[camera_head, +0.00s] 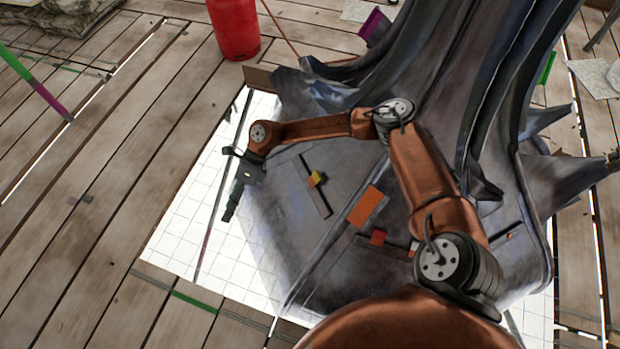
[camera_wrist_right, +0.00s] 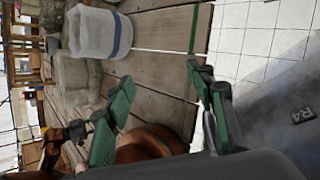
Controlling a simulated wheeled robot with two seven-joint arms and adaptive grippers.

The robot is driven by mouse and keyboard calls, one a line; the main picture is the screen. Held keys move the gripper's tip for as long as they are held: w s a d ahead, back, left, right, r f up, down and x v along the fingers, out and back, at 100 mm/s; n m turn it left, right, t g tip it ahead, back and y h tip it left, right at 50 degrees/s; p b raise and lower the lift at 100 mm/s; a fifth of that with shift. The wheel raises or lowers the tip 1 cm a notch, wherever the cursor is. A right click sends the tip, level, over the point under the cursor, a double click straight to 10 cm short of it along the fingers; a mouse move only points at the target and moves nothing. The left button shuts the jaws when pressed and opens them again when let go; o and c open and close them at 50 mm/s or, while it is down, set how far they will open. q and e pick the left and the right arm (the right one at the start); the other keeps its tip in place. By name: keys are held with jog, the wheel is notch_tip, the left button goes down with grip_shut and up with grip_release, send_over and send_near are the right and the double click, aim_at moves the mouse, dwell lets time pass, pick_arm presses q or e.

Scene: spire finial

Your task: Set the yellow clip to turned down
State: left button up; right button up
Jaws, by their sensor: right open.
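Whether the clip is turned up or down is too small to tell. My right gripper (camera_head: 229,212) hangs over the white tiled area, to the left of the clip and apart from it. In the right wrist view its two green-padded fingers (camera_wrist_right: 160,78) are spread with nothing between them, and the clip does not show there. My left gripper is not in view.
An orange plate (camera_head: 366,207) and a red clip (camera_head: 378,238) are on the base, right of the yellow clip. The spire's grey fins (camera_head: 470,80) rise behind. A red cylinder (camera_head: 234,28) stands at the back. A white bucket (camera_wrist_right: 92,32) shows in the wrist view.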

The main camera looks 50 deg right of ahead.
jog(key=s+d+f+n+g+h, duration=0.2)
jog(key=s+f+n+g+h, duration=0.1)
jog(key=s+f, duration=0.3)
jog(key=n+g+h+b, duration=0.2)
jog(key=n+h, duration=0.1)
jog(key=h, duration=1.1)
send_near(315, 178)
jog(key=f, duration=0.1)
jog(key=b+x, duration=0.1)
jog(key=x, duration=0.2)
jog(key=b+x, duration=0.1)
jog(key=x, duration=0.2)
jog(key=shift+s+d+f+b, duration=0.15)
jog(key=shift+s+d+b, duration=0.05)
jog(key=shift+s+b, duration=0.15)
jog(key=shift+s+d+f, duration=0.15)
jog(key=shift+d+f, duration=0.2)
jog(key=shift+d, duration=0.1)
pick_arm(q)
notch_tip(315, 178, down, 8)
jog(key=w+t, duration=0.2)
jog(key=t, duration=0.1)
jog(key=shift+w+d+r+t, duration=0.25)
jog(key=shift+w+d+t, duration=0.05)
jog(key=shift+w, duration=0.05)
